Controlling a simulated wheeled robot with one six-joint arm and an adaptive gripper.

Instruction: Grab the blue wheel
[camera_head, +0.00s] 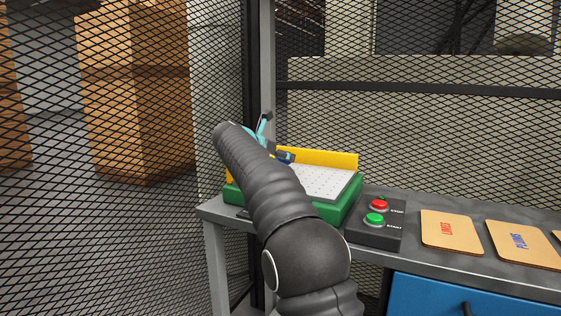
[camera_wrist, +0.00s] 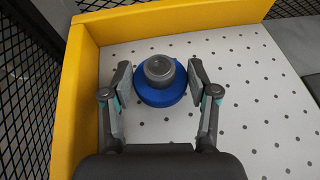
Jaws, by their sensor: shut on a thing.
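The blue wheel (camera_wrist: 160,96) has a round blue base with a grey knob on top. In the head view my arm hides most of my gripper (camera_head: 287,156), and only a small bit of blue shows at the fingers.
The green-based tray (camera_head: 345,205) has yellow walls at its back and left. A control box with a red button (camera_head: 379,204) and a green button (camera_head: 375,219) stands right of it. Wire mesh fencing (camera_head: 400,125) encloses the table.

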